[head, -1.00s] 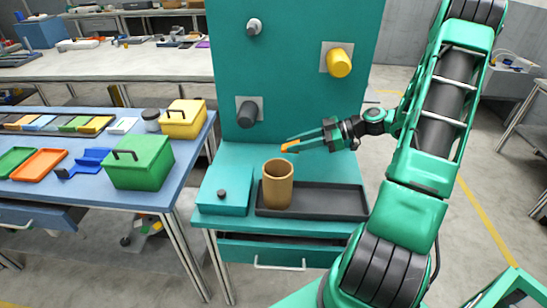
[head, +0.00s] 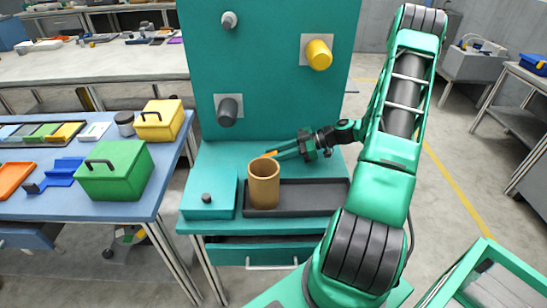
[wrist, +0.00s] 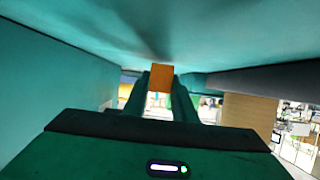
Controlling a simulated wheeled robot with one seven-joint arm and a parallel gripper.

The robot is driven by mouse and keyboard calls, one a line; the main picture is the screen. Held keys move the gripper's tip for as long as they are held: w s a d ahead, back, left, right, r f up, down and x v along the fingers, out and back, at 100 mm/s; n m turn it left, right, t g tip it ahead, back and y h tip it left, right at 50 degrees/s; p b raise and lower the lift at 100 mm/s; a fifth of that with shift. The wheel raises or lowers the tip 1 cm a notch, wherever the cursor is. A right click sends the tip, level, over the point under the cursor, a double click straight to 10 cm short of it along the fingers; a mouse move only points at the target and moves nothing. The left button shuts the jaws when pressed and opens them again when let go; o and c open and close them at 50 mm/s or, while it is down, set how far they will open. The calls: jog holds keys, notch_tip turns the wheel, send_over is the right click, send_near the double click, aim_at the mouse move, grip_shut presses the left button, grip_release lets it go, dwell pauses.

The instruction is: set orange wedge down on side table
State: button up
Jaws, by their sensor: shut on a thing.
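My gripper (head: 276,153) is shut on the orange wedge (head: 270,154), which sticks out past the fingertips. In the head view it is behind the brown cup (head: 264,187), low over the back part of the teal table (head: 222,157). The wedge's lower part is hidden by the cup's rim. In the wrist view the orange wedge (wrist: 161,77) sits between the two fingers, close to a teal surface (wrist: 190,35). I cannot tell whether it touches that surface.
A teal upright panel with knobs (head: 265,85) stands behind. At left, a blue table (head: 130,208) holds a green box (head: 115,172) and a yellow box (head: 158,121).

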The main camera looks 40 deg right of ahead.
jog(key=shift+f, duration=0.6)
jog(key=o, duration=1)
jog(key=shift+s, duration=0.1)
